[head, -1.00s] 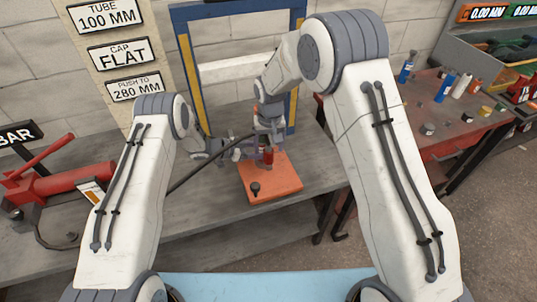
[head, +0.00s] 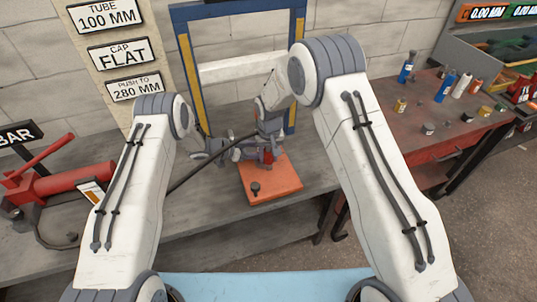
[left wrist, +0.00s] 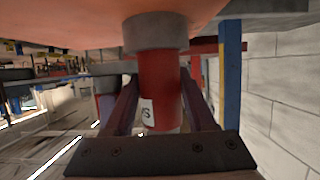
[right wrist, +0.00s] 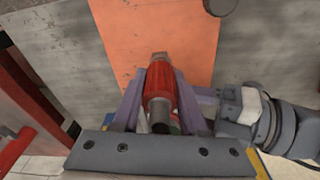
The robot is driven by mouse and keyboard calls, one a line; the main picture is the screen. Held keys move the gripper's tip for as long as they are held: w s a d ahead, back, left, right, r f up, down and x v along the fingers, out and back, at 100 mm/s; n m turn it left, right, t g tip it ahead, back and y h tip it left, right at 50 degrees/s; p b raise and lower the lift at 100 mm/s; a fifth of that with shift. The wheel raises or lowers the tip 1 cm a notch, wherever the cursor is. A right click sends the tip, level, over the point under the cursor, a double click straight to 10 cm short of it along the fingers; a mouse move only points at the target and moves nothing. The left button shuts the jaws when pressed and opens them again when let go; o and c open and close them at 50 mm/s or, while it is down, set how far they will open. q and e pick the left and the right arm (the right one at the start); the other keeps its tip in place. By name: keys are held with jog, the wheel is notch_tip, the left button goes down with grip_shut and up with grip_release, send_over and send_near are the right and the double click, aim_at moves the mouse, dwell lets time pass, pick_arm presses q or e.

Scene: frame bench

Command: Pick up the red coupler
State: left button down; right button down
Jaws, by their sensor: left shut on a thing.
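The red coupler (head: 268,157) stands on the orange plate (head: 285,185), partly hidden by my grippers in the head view. In the left wrist view the coupler (left wrist: 160,92) is a red cylinder with a grey collar and a white label, between my left fingers. My left gripper (head: 255,152) reaches it from the left and is shut on it. In the right wrist view the coupler (right wrist: 160,88) shows metal ends. My right gripper (right wrist: 160,92) is above it, fingers apart on either side, with narrow gaps visible.
A dark knob (head: 255,188) sits on the orange plate's front part. A blue and yellow frame (head: 185,65) stands behind. A red pump (head: 65,182) is at the left. A red bench (head: 460,135) with bottles and cans is at the right. The grey bench front is clear.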

notch_tip(320, 180, up, 10)
jog(key=shift+r, duration=0.1)
pick_arm(q)
jog(key=shift+c, duration=0.7)
grip_release()
jog(key=shift+a, duration=0.1)
jog(key=v, duration=1.2)
